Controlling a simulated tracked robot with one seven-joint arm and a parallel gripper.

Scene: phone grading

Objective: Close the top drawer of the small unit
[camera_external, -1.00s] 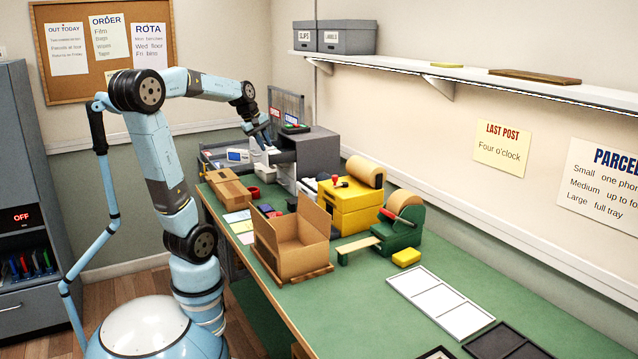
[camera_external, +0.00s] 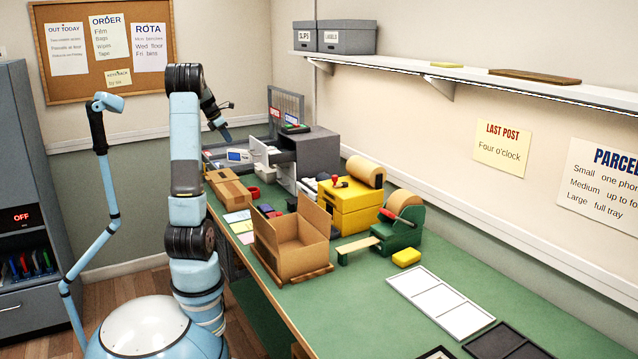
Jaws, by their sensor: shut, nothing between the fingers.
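The small grey unit (camera_external: 318,150) stands at the far end of the green bench. Its top drawer (camera_external: 259,152) appears pulled out to the left, with a pale front panel and a dark interior behind it. A lower pale front (camera_external: 286,178) sits closer to the unit's body. My gripper (camera_external: 227,137) is shut and empty. It hangs in the air to the left of the drawer front in the picture, apart from it and pointing down. The drawer's handle is too small to make out.
A wall shelf (camera_external: 420,68) runs above the bench.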

